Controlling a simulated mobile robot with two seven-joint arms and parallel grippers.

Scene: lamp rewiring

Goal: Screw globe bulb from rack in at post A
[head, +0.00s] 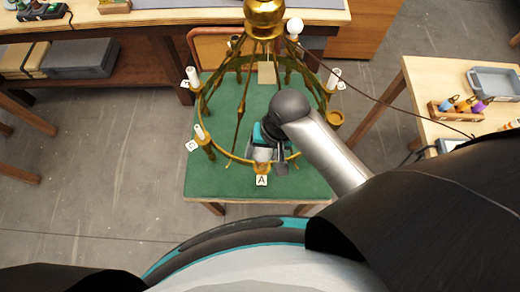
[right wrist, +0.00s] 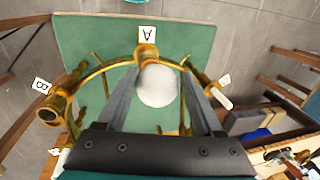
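The brass chandelier (head: 203,105) stands on a green-topped table (head: 225,183). Post A, a brass cup (head: 262,168) behind the "A" card (head: 261,180), is at the ring's near side; in the right wrist view the cup (right wrist: 146,51) is beside its card (right wrist: 146,34). My right gripper (head: 268,160) is over post A. In the right wrist view its fingers (right wrist: 160,75) flank the white globe bulb (right wrist: 158,88) closely on both sides, seemingly gripping it. The bulb overlaps the cup's near side; I cannot tell whether it is seated. My left gripper is out of view.
Other posts carry white candle-like sleeves (head: 199,133), and a round white bulb (head: 295,26) tops a back post. An empty brass cup (head: 335,118) is right of my arm. The right table holds a wooden rack (head: 455,110) with coloured items and a grey tray (head: 493,82). A thin cord crosses between.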

